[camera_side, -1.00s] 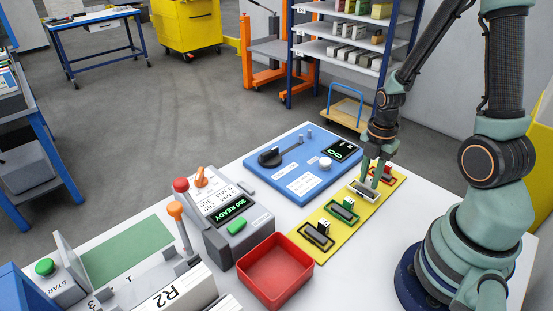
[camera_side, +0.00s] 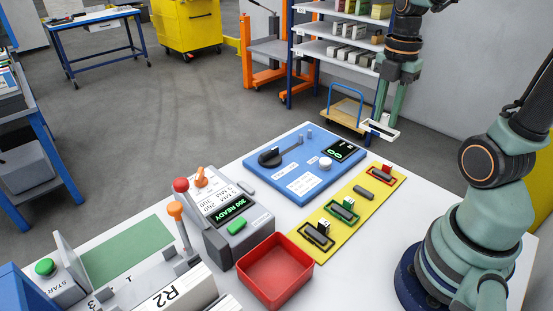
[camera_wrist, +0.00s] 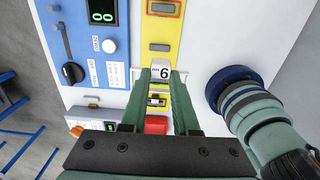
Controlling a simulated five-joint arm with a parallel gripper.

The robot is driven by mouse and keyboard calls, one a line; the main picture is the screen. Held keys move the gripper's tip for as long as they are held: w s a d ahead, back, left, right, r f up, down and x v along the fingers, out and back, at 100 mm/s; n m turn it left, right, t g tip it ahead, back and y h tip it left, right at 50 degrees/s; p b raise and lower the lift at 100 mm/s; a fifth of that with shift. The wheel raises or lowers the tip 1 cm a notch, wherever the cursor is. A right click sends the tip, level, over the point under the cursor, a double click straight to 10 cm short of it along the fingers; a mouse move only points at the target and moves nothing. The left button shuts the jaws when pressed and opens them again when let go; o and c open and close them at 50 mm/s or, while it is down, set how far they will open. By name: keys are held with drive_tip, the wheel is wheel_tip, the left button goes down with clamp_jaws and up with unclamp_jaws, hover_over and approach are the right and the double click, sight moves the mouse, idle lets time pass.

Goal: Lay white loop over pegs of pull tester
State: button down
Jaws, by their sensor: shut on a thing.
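My gripper (camera_side: 384,116) is shut on the white loop (camera_side: 380,131) and holds it high above the far end of the table. In the wrist view the white loop (camera_wrist: 188,74) lies between my fingertips (camera_wrist: 165,80), with a white tag marked 6 (camera_wrist: 161,72).
A yellow rack (camera_side: 340,237) carries a black loop (camera_side: 318,237), a green loop (camera_side: 343,210) and a red loop (camera_side: 382,174); one holder (camera_side: 364,192) is bare. A red tray (camera_side: 275,272) and a grey control box (camera_side: 230,220) with levers stand nearer the front.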

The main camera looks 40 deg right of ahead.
drive_tip(key=shift+r, duration=0.6)
drive_tip(key=shift+w, duration=0.25)
drive_tip(key=w+d+f+m, duration=0.2)
drive_tip(key=w+d+m, duration=0.1)
drive_tip(key=w+m, duration=0.65)
drive_tip(key=m, duration=0.9)
hover_over(309, 142)
wheel_tip(309, 142, down, 8)
drive_tip(key=shift+r+n, duration=0.15)
drive_tip(key=shift+n, duration=0.1)
drive_tip(key=shift+f, duration=2.75)
drive_tip(key=shift+f, duration=1.85)
